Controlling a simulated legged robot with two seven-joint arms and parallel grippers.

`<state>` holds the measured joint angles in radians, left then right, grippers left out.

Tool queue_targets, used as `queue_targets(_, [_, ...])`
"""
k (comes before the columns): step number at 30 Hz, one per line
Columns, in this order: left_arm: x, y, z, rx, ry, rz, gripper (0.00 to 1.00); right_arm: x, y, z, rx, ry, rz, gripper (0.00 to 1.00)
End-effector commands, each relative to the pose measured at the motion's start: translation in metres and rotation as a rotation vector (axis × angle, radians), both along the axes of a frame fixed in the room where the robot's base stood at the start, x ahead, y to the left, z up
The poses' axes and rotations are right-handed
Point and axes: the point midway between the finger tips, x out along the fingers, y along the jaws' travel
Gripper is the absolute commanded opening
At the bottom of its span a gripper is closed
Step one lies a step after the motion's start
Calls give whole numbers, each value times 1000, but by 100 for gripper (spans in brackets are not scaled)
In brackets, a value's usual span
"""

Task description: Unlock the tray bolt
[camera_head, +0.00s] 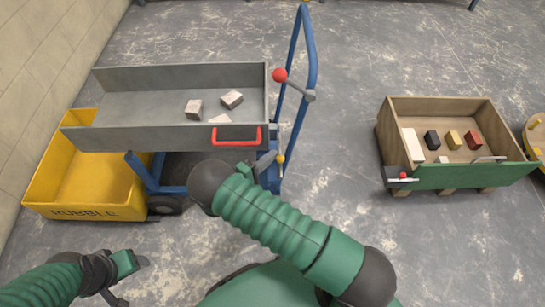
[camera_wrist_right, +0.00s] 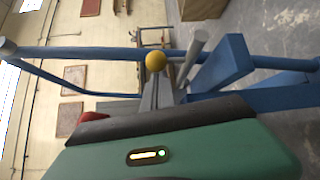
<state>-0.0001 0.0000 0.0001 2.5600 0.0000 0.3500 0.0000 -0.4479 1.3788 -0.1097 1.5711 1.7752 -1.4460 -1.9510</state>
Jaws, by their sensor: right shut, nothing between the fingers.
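The grey tray (camera_head: 180,138) sits on a blue cart and has a red handle (camera_head: 236,136) on its front wall. A small yellow ball knob (camera_head: 281,159), apparently the bolt's, is at the tray's right end by the blue frame. My right gripper (camera_head: 268,158) is beside this knob, shut and empty. In the right wrist view the yellow knob (camera_wrist_right: 155,60) shows just beyond the fingers (camera_wrist_right: 165,92); I cannot tell whether they touch it. The bolt's body is mostly hidden. My left gripper (camera_head: 138,264) is low at the left, away from the cart; its jaw opening is unclear.
A lever with a red ball (camera_head: 280,75) stands at the tray's right. Several pale blocks (camera_head: 231,98) lie in the tray. A yellow rubble tub (camera_head: 95,190) is below left. A wooden box (camera_head: 430,108) with coloured blocks stands right; floor between is clear.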

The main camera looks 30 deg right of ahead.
Motion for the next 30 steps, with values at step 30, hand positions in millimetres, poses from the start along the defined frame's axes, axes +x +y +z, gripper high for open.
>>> queue_targets(30, [0, 0, 33, 0, 0, 0, 65, -53, 23, 1, 2, 4, -3, 0])
